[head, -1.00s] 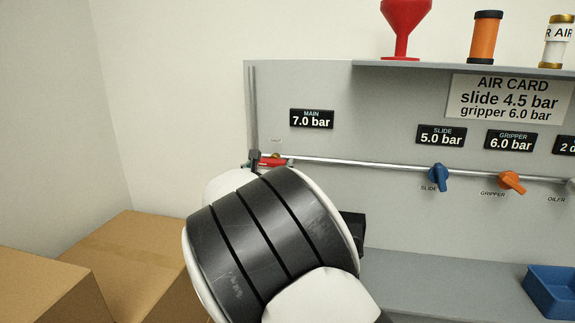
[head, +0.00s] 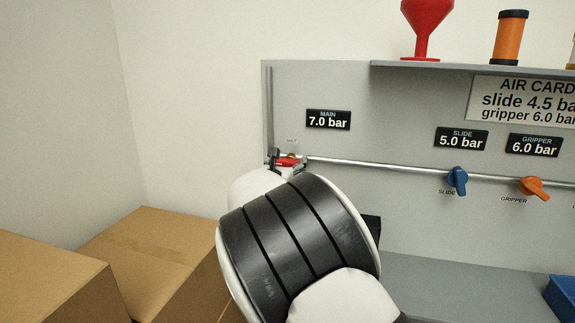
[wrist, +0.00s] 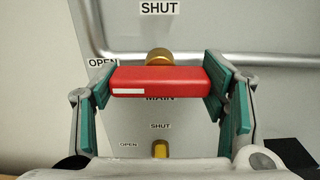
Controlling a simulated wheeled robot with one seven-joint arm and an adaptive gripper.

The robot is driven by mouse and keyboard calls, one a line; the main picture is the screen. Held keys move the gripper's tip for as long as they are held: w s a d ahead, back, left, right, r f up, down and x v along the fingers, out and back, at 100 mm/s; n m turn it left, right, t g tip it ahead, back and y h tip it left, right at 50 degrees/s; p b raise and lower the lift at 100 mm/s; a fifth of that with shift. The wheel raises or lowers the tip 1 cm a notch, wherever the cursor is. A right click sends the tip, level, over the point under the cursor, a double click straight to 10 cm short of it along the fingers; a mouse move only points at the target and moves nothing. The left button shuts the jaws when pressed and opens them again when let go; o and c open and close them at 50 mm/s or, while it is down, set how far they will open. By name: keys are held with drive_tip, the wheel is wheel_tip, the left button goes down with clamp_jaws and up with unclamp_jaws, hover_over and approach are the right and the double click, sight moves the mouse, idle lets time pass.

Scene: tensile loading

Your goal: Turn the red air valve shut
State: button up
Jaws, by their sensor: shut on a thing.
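The red air valve handle (wrist: 158,82) lies level across the wrist view, with a white stripe near its left end. Its brass hub (wrist: 159,57) shows just behind it. A SHUT label is above it and an OPEN label is to its left. My gripper (wrist: 160,80) is shut on the handle, with one teal-padded finger at each end. In the head view, the red handle (head: 288,161) shows small at the left end of the pipe, with my arm in front hiding much of the gripper. The MAIN display (head: 328,119) reads 7.0 bar.
Blue SLIDE (head: 457,181) and orange GRIPPER (head: 534,187) knobs sit on the pipe (head: 390,170) to the right. Another brass fitting (wrist: 160,150) with OPEN and SHUT labels is below the handle. Cardboard boxes (head: 140,245) stand at the left. A shelf (head: 420,65) juts out above.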

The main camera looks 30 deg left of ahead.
drive_tip(key=m+b, duration=0.1)
drive_tip(key=b, duration=0.1)
drive_tip(key=m+b, duration=0.2)
drive_tip(key=b, duration=0.1)
drive_tip(key=m+b, duration=0.1)
drive_tip(key=b, duration=0.1)
drive_tip(key=shift+w+f+m+b, duration=0.1)
drive_tip(key=shift+f+m+b, duration=0.2)
drive_tip(key=shift+b, duration=0.1)
drive_tip(key=m+b, duration=0.4)
drive_tip(key=b, duration=0.3)
drive_tip(key=shift+m, duration=0.3)
drive_tip(key=m+b, duration=0.4)
drive_tip(key=b, duration=0.2)
drive_tip(key=shift+r, duration=0.1)
drive_tip(key=m+b, duration=0.4)
drive_tip(key=shift+r, duration=0.1)
drive_tip(key=shift+m, duration=0.4)
drive_tip(key=o, duration=1.2)
drive_tip(key=shift+c, duration=0.2)
